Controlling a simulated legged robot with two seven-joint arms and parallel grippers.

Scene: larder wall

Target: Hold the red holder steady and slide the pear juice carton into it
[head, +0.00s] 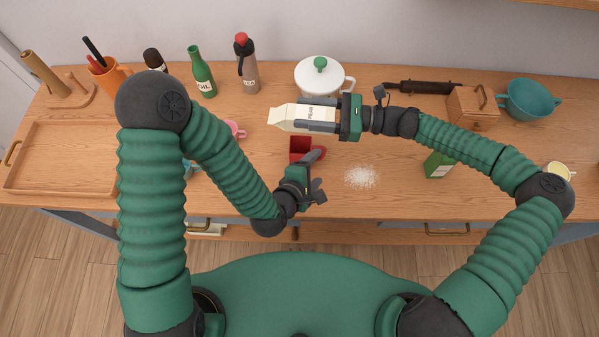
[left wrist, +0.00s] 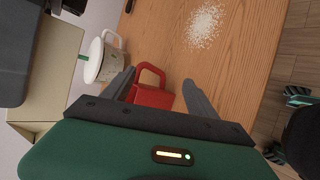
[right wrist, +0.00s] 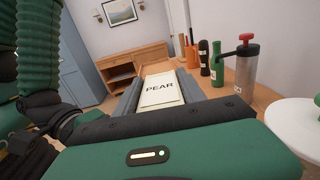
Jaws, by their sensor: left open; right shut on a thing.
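The red holder (head: 299,147) stands on the wooden counter, its handle toward the right. In the left wrist view the holder (left wrist: 152,97) and its looped handle show between the two spread fingers. My left gripper (head: 312,168) is open at the near side of the holder; I cannot tell whether a finger touches it. My right gripper (head: 320,114) is shut on the pear juice carton (head: 285,117), a cream carton held on its side, top end pointing left, above and behind the holder. Its PEAR label (right wrist: 160,88) shows in the right wrist view.
A white lidded pot (head: 318,76) stands behind the carton. A pink cup (head: 236,130) is left of the holder, partly behind my left arm. White grains (head: 361,177) lie spilled to the right. A green box (head: 438,164) stands under my right arm. A wooden tray (head: 60,160) is at far left.

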